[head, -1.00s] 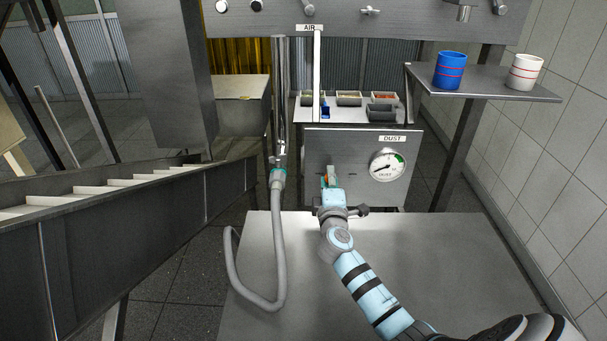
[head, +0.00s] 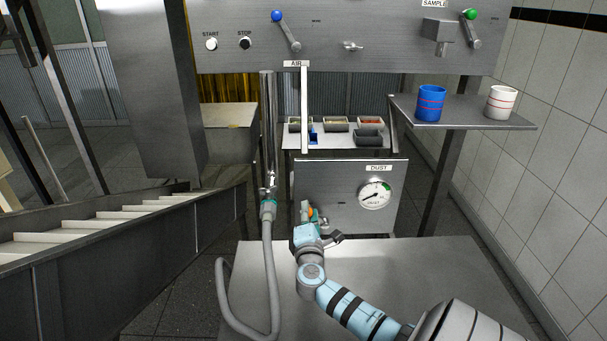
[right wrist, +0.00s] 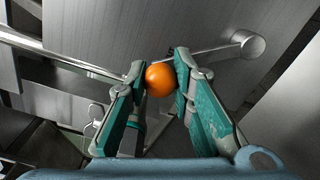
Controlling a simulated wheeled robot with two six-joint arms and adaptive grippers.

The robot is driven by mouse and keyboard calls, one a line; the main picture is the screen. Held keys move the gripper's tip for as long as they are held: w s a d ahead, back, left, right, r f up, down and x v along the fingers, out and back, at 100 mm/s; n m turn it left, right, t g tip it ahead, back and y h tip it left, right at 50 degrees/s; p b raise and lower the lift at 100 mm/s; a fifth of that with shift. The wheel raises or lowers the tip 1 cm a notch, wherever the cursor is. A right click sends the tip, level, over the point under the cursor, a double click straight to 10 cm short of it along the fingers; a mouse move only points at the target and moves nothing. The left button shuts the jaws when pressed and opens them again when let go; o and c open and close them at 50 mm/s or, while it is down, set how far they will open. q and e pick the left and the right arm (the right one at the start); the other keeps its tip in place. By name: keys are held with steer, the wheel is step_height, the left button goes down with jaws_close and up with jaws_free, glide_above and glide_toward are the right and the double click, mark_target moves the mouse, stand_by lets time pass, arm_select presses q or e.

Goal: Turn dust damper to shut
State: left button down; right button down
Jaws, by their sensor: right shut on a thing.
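The dust panel (head: 340,172) is a grey metal box with a DUST label and a round gauge (head: 375,194). The damper's orange ball knob (right wrist: 160,79) sits on a thin metal lever (right wrist: 208,55) that runs to a round pivot (right wrist: 248,43) in the right wrist view. My right gripper (right wrist: 161,77) is shut on the knob, one teal finger on each side. In the head view the right gripper (head: 309,212) is at the panel's lower left, and its wrist hides most of the lever. My left gripper is not in view.
A grey hose (head: 268,270) hangs close to the left of my right arm. A bare metal table (head: 430,285) lies under the arm. A shelf (head: 470,112) at right holds a blue mug (head: 431,104) and a white mug (head: 501,102). Small bins (head: 335,124) stand behind the panel.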

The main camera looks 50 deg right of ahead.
steer(key=shift+f, duration=0.1)
steer(key=c, duration=1.4)
jaws_free()
steer(key=shift+o, duration=0.2)
steer(key=v, duration=1.2)
